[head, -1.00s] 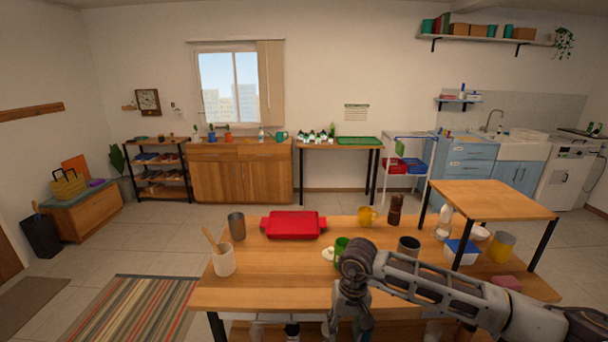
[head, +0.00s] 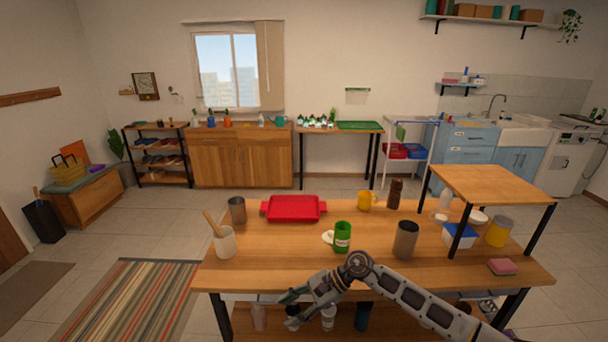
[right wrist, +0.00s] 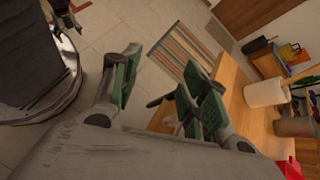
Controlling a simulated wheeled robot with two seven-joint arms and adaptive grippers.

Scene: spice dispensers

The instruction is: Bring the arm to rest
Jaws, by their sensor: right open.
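My right arm (head: 415,305) reaches in from the lower right of the head view, its elbow-like joint near the table's front edge. My right gripper (head: 288,309) is low at the front edge of the wooden table (head: 270,265), pointing left. In the right wrist view its green-padded fingers (right wrist: 162,85) are spread apart with nothing between them. The floor and the table's edge show beyond them. My left gripper does not show in the head view.
Bottles stand on the lower shelf near my gripper. A raised wooden stand (head: 490,184) is at right.

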